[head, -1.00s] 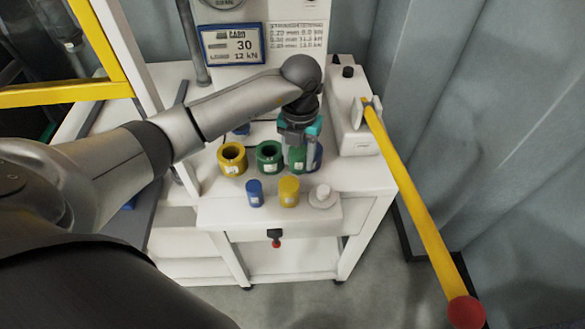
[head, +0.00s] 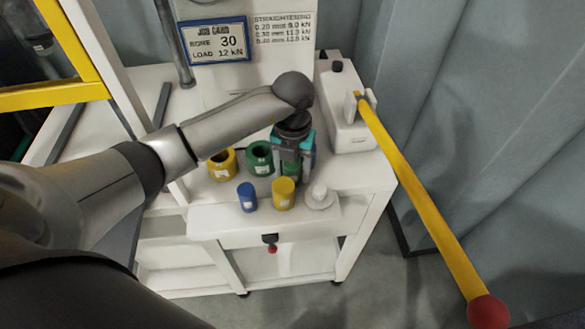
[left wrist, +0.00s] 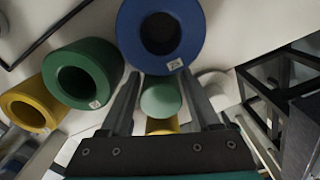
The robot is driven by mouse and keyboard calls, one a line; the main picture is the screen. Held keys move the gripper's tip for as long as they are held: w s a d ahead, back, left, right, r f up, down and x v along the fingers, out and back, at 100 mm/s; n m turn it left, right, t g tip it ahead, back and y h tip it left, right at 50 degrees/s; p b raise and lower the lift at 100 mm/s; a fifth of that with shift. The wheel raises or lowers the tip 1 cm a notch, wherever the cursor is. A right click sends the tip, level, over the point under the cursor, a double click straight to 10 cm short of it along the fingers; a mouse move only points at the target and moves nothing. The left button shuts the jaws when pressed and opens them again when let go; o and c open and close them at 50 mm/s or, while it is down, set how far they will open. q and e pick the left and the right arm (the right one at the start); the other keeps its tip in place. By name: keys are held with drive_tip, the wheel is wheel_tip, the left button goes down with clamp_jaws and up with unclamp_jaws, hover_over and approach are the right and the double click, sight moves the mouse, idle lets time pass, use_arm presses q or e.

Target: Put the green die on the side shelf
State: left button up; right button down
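My left gripper (head: 292,150) points down over the white table. It is shut on a small green cylinder (head: 291,168), which I take for the green die; it shows between the fingers in the left wrist view (left wrist: 161,98). The cylinder appears raised, behind the yellow cylinder (head: 284,193). A larger hollow green ring (head: 260,158) stands to its left, apart from the gripper. A blue ring (left wrist: 163,35) is just beyond the fingertips in the left wrist view. I cannot tell which surface is the side shelf. My right gripper is not in view.
A blue cylinder (head: 246,197) and a round white piece (head: 319,196) flank the yellow cylinder on the table's front part. A yellow ring (head: 221,165) stands left of the green one. A yellow bar with a red knob (head: 488,312) slopes down at right.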

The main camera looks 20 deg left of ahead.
use_arm(q)
wheel_tip(320, 180, up, 12)
drive_tip(key=p, duration=1)
drive_tip(key=shift+r, duration=0.2)
drive_tip(key=shift+s+f, duration=0.1)
